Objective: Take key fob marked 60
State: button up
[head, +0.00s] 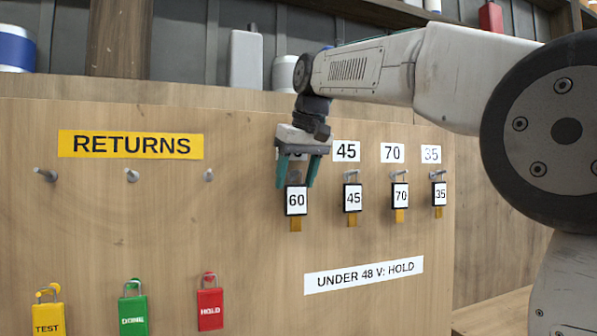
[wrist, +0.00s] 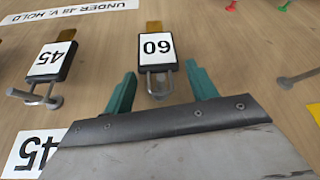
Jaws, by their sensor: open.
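The key fob marked 60 (head: 296,200) hangs on the wooden board, a black-edged tag with a white face and a brass-coloured tab below. It also shows in the wrist view (wrist: 157,48), upside down, with its metal loop on a peg. My gripper (head: 298,180) is just above the fob in the head view, its green fingers pointing down. In the wrist view the open fingers (wrist: 160,88) stand apart, one on each side of the loop, with visible gaps.
Fobs 45 (head: 353,198), 70 (head: 400,196) and 35 (head: 439,194) hang to the right. Bare RETURNS pegs (head: 131,175) stick out at left. Yellow TEST (head: 48,319), green DONE (head: 133,316) and red HOLD (head: 210,310) tags hang below. A sign reads "UNDER 48 V: HOLD" (head: 363,275).

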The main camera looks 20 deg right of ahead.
jog(key=c, duration=0.9)
jog(key=shift+o, duration=0.2)
jog(key=shift+r, duration=0.4)
jog(key=shift+s, duration=0.15)
jog(key=shift+s+r, duration=0.2)
jog(key=shift+s, duration=0.55)
jog(key=shift+s+r, duration=0.2)
jog(key=shift+s, duration=0.55)
jog(key=shift+s+r, duration=0.2)
jog(key=shift+s, duration=0.55)
jog(key=shift+s, duration=2.5)
